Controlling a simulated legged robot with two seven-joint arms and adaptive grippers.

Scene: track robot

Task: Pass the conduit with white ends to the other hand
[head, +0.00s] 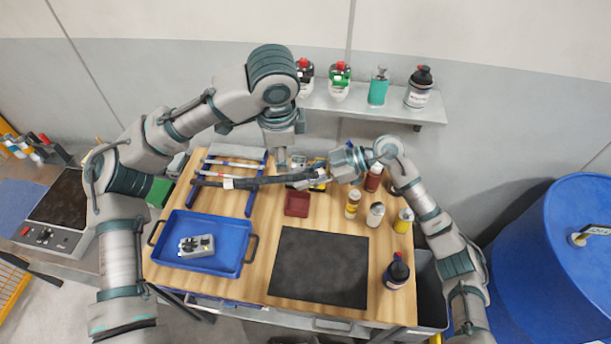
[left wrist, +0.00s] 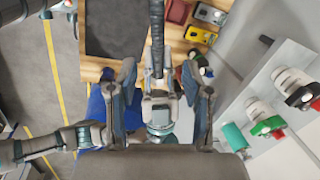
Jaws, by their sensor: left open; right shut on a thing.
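The dark conduit (head: 262,181) lies roughly level above the back of the workbench. My right gripper (head: 328,175) is shut on its right end, and the conduit reaches left from there. A white band shows toward its left part; whether its right end is white is hidden by the gripper. My left gripper (head: 283,163) points down from above, close to the conduit. In the left wrist view, my left gripper (left wrist: 159,66) is open, its fingers apart on either side of the conduit (left wrist: 157,38). I cannot tell whether they touch it.
A blue rack (head: 251,202) with thin rods stands beneath the conduit's left part. A blue tray (head: 163,236) holds a grey device. A red bin (head: 297,203) and black mat (head: 320,268) lie on the bench. Several bottles stand at right; a wall shelf (head: 436,112) holds more.

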